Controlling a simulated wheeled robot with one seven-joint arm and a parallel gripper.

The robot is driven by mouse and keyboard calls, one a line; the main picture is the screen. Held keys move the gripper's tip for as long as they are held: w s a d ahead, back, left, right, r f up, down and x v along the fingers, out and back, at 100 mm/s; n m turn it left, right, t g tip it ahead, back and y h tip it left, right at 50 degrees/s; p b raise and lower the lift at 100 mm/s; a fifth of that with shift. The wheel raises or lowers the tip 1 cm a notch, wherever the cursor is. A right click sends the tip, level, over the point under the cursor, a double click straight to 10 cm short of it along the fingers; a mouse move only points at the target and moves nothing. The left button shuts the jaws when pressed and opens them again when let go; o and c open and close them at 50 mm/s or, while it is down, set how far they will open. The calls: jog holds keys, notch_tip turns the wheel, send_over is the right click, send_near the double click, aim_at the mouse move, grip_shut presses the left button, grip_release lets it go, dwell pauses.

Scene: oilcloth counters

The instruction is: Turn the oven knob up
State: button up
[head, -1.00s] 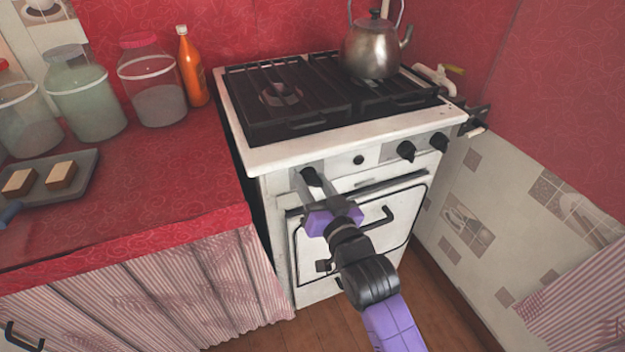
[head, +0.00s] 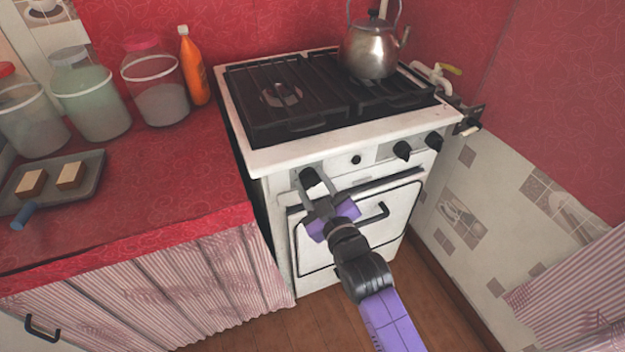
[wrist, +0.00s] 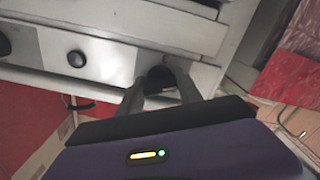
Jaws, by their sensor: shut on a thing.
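The white stove (head: 290,158) stands at the centre of the head view. A dark oven knob (head: 309,177) sits at the left end of its front panel. My gripper (head: 316,188) is at this knob, with one finger on each side, shut on it. In the wrist view the dark knob (wrist: 160,77) shows between the two grey fingertips (wrist: 161,82), partly hidden by them. I cannot read any mark on the knob, so its exact angle is unclear.
Two more black knobs (head: 402,150) (head: 434,141) and a small black button (head: 356,160) are on the panel. The oven door handle (head: 375,215) lies just below right of my gripper. A kettle (head: 370,50) stands on the burners. The red counter (head: 150,185) is left.

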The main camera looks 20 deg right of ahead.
jog(key=shift+n, duration=0.3)
dwell(0.4)
jog(key=o, duration=1.4)
jog(key=shift+s+p, duration=0.3)
jog(key=shift+s, duration=3.65)
